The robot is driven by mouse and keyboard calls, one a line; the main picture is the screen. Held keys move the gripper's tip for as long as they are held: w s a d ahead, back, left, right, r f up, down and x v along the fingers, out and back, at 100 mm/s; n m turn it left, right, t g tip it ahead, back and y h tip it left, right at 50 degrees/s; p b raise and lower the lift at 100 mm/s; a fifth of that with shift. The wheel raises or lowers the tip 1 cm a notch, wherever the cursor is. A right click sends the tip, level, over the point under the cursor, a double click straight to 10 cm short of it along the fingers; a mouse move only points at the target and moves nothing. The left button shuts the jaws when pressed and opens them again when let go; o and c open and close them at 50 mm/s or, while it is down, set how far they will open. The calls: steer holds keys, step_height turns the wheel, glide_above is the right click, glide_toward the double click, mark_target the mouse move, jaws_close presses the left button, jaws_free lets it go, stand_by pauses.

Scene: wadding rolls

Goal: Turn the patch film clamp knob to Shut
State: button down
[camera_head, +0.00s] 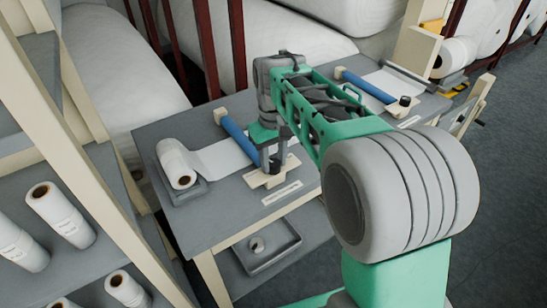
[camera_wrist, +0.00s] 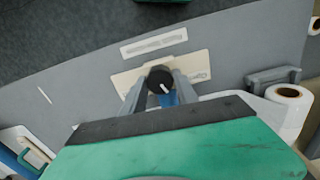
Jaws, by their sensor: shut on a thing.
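The clamp knob (camera_wrist: 160,80) is round and black with a white pointer line, mounted on a cream plate (camera_wrist: 128,78) with lettering at its right end that reads like "Open". In the wrist view the white line runs from the middle toward the lower right. My gripper (camera_wrist: 160,86) has its two grey fingers on either side of the knob, shut on it. In the head view my gripper (camera_head: 272,160) points down over the cream plate (camera_head: 262,179) at the table's front, and its fingers mostly hide the knob. A blue roller (camera_head: 239,138) and white film (camera_head: 220,158) lie beside it.
A white film roll (camera_head: 176,163) sits at the table's left. A second station with a blue roller (camera_head: 368,87) and a black knob (camera_head: 405,100) is at the right. A label strip (camera_head: 282,192) lies in front of the plate. A grey tray (camera_head: 268,252) is below.

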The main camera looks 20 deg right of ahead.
steer(key=m, duration=0.4)
steer(key=shift+r+m+p, duration=0.1)
steer(key=shift+m+p, duration=0.2)
steer(key=shift+p, duration=0.1)
steer(key=m, duration=0.4)
steer(key=shift+m+p, duration=0.3)
steer(key=shift+p, duration=0.1)
steer(key=m, duration=0.4)
steer(key=shift+m+p, duration=0.3)
steer(key=shift+m, duration=2.3)
steer(key=c, duration=0.9)
jaws_free()
